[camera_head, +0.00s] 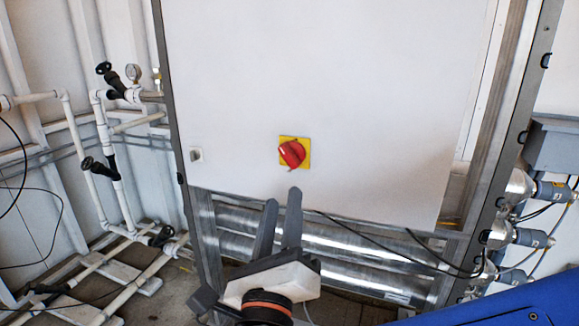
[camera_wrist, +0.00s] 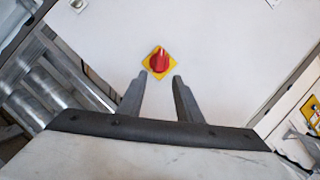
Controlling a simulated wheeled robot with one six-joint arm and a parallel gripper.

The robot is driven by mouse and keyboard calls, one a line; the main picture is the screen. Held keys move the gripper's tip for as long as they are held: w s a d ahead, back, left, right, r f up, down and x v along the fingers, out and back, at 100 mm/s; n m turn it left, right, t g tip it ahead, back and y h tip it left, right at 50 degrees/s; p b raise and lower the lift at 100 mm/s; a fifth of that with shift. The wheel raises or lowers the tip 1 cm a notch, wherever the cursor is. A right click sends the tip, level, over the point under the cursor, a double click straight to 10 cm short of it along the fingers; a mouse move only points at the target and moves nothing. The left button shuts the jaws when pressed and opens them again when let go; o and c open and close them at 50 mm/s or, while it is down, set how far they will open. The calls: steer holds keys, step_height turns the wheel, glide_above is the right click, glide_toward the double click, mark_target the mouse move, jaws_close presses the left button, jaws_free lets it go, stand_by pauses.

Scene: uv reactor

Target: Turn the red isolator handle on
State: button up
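The red isolator handle (camera_head: 291,153) sits on a yellow square plate (camera_head: 305,142) on the front of a large white cabinet panel (camera_head: 330,70). In the head view the handle looks turned at a slant. In the wrist view the red handle (camera_wrist: 160,60) on its yellow plate (camera_wrist: 149,66) lies ahead of the fingertips, about midway between them. My gripper (camera_head: 281,196) is below the handle in the head view, with its two fingers apart and nothing between them. In the wrist view my gripper (camera_wrist: 159,76) is also open, and it appears apart from the handle.
A small grey fitting (camera_head: 196,155) is on the panel left of the handle. White pipes with black valves (camera_head: 100,165) stand at the left. Silver tubes (camera_head: 330,240) run below the panel. Grey connectors (camera_head: 530,238) are at the right. The panel around the handle is clear.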

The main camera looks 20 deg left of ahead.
mark_target(290, 161)
steer(key=x, duration=1)
steer(key=shift+w+r, duration=0.15)
steer(key=shift+w, duration=0.15)
jaws_close()
